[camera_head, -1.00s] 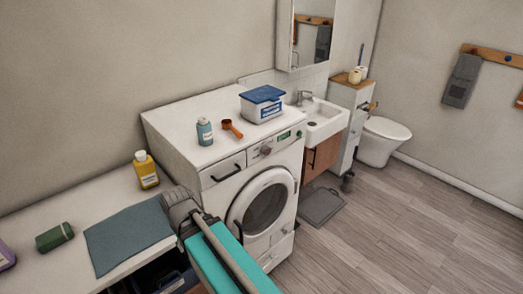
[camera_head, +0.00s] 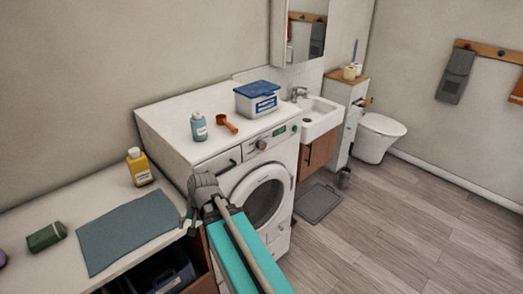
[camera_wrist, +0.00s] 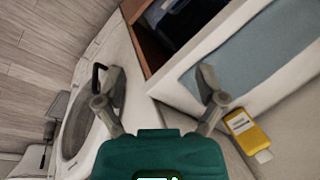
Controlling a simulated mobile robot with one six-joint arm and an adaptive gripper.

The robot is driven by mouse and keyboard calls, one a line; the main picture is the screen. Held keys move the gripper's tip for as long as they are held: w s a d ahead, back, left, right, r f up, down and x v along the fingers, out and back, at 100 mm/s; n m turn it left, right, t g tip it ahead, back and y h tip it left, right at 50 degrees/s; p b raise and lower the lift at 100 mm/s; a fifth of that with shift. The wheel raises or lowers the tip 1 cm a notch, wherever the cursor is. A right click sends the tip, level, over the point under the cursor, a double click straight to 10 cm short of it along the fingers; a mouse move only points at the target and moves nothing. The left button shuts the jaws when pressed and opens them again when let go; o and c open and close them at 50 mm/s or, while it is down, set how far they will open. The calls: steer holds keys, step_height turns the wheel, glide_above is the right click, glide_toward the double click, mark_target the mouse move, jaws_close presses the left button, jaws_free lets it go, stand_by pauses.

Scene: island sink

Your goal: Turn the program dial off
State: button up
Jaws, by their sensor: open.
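The program dial (camera_head: 261,144) is a small grey round knob on the front panel of the white washing machine (camera_head: 180,122), between the drawer and the small green display. I cannot make out its pointer or marks. My gripper (camera_head: 188,216) is in front of the machine's left side, left of and below the dial in the picture, and apart from it. In the wrist view my gripper (camera_wrist: 161,84) has its two fingers spread with nothing between them. The black drawer handle (camera_wrist: 97,76) shows beside the left finger there. I cannot pick out the dial in the wrist view.
A blue bottle (camera_head: 198,127), an orange scoop (camera_head: 227,125) and a blue-lidded tub (camera_head: 258,103) stand on the machine. A counter to the left holds a yellow bottle (camera_head: 139,168) and a grey-blue mat (camera_head: 125,232). The round door (camera_head: 262,202) is closed. Floor at right is clear.

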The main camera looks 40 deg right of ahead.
steer(key=w+d+m+t+y+b, duration=0.3)
steer(key=w+d+m+t, duration=0.1)
steer(key=d+m, duration=0.55)
steer(key=m+t+h+b, duration=0.55)
steer(key=m+t, duration=0.65)
steer(key=m, duration=1.5)
glide_toward(264, 146)
steer(key=s, duration=0.3)
steer(key=shift+s+d+f+y+b, duration=0.15)
steer(key=shift+d+f+y+b, duration=0.05)
steer(key=shift+d+y+b, duration=0.2)
steer(key=shift+a, duration=0.1)
steer(key=w, duration=0.9)
steer(key=w+a, duration=0.1)
steer(key=w, duration=0.4)
steer(key=shift+s, duration=0.1)
